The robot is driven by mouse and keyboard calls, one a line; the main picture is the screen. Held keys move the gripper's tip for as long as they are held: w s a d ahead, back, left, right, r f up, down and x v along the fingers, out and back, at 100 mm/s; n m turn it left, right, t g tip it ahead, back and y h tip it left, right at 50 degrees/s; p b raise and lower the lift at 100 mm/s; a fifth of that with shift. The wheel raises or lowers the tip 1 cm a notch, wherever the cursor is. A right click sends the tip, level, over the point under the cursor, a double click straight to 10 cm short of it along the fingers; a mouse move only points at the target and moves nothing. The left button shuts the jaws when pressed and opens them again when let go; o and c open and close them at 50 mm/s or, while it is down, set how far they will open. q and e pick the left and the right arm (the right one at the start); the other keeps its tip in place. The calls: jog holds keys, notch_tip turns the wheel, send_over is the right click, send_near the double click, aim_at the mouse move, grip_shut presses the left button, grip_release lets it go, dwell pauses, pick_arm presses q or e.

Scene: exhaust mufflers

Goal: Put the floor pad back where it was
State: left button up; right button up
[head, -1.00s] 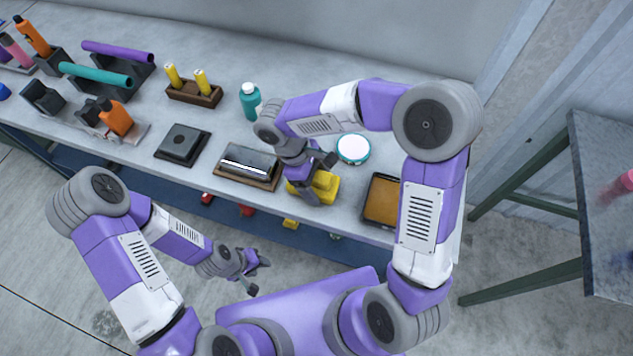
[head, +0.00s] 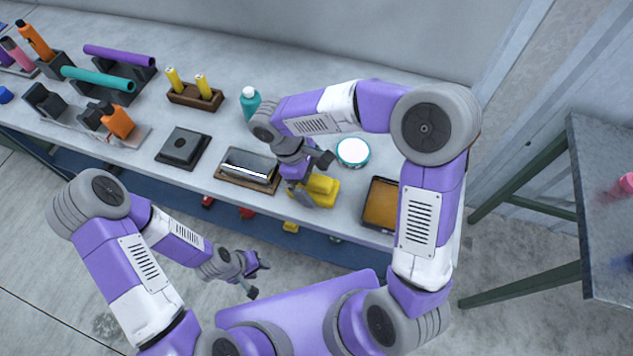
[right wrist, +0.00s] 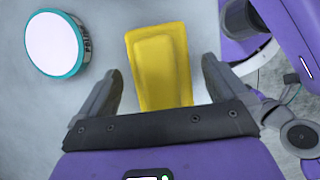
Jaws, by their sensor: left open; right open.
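A yellow stepped pad (head: 323,187) lies on the grey bench near its front edge; I cannot tell for certain that it is the floor pad. In the right wrist view the yellow pad (right wrist: 160,65) extends away from between my fingers. My right gripper (right wrist: 163,72) is open, with one finger on each side of the pad and gaps between them. In the head view my right gripper (head: 311,177) hides part of the pad. My left gripper (head: 257,279) is open and empty, in front of the bench.
A round white-topped tin (head: 352,151) stands behind and right of the pad. A tray with an orange-brown inside (head: 382,204) is at right, and a shiny metal muffler on a board (head: 249,166) at left. A dark square block (head: 183,147) and a teal bottle (head: 250,102) are further left.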

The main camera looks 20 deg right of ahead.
jog(key=p+v, duration=0.2)
jog(key=v, duration=0.8)
jog(key=shift+p, duration=0.3)
